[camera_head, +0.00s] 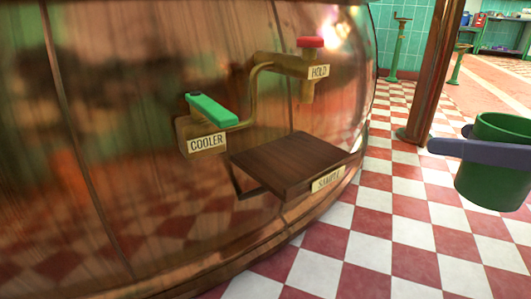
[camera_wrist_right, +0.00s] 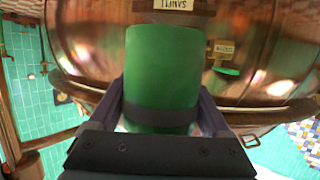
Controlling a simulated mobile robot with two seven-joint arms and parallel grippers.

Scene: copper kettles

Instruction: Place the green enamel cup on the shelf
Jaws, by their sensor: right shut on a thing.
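The green enamel cup (camera_head: 489,187) is at the right edge of the head view, upright and partly cut off by the frame. My right gripper (camera_head: 449,140) is shut on it, with its dark fingers across the cup's sides. The wrist view shows the cup (camera_wrist_right: 162,70) between the two fingers. The shelf (camera_head: 285,160) is a small dark wooden ledge on the copper kettle's side, with a SAMPLE label on its front edge. Its top is bare. The cup is apart from the shelf, to its right. My left gripper is not in view.
Above the shelf, a brass tap with a red knob (camera_head: 310,42) has a HOLD label. A green lever (camera_head: 212,109) with a COOLER label sits left of it. The copper kettle (camera_head: 120,180) fills the left. A brown post (camera_head: 432,75) stands on the checkered floor.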

